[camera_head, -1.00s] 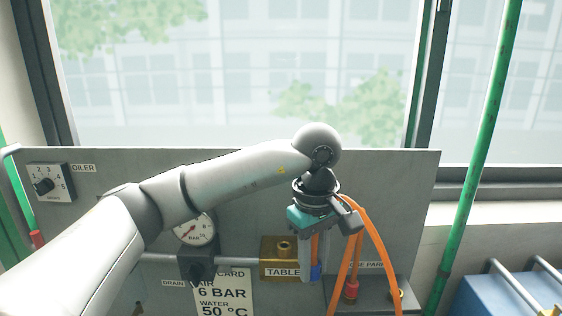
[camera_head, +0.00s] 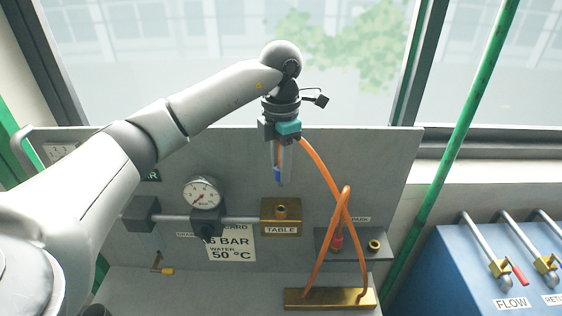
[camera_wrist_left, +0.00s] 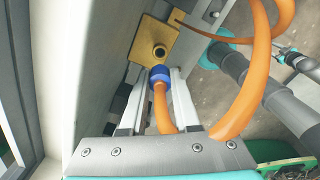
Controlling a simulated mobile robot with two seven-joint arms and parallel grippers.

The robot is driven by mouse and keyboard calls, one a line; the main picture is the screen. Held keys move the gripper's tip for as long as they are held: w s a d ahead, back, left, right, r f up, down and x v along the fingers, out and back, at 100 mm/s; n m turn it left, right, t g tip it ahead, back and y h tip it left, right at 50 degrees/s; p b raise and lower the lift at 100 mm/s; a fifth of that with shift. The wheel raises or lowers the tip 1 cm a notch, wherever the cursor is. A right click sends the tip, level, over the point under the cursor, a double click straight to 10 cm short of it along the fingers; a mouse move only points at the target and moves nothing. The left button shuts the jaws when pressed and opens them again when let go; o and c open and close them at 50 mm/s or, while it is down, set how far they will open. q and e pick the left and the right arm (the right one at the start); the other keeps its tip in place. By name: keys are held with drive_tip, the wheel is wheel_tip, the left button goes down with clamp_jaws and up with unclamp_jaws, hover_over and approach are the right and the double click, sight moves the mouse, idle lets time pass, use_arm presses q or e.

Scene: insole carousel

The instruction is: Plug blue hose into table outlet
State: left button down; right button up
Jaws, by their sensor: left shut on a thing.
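My left gripper (camera_head: 281,181) is shut on the blue hose (camera_head: 277,174), an orange hose with a blue collar at its end. The gripper points down, and the collar shows between the fingertips. The table outlet (camera_head: 281,219) is a brass block labelled TABLE with a round upright port on top. The collar is above the port in the head view, with a gap between. In the left wrist view, the blue collar (camera_wrist_left: 160,75) sits between the fingers, close to the port of the brass outlet (camera_wrist_left: 151,36); the hose end is hidden. My right gripper is not in view.
A red-collared hose (camera_head: 337,242) stands in the park shelf (camera_head: 325,256), beside an empty brass socket (camera_head: 374,245). Both hoses run to a brass manifold (camera_head: 327,298). A gauge (camera_head: 202,193) and a pipe lie left of the outlet. A blue unit (camera_head: 480,275) stands at right.

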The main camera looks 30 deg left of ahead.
use_arm(q)
drive_tip(key=shift+f+b, duration=2)
drive_tip(key=shift+f, duration=0.9)
drive_tip(key=shift+f+b, duration=1)
drive_tip(key=shift+f, duration=0.55)
drive_tip(key=c, duration=0.6)
unclamp_jaws()
drive_tip(key=shift+o, duration=0.2)
wheel_tip(320, 180, up, 8)
drive_tip(key=shift+r+b, duration=0.15)
drive_tip(key=shift+b, duration=0.35)
wheel_tip(320, 180, up, 5)
drive_tip(key=shift+r+p, duration=0.15)
drive_tip(key=shift+p, duration=0.5)
drive_tip(key=shift+r, duration=0.85)
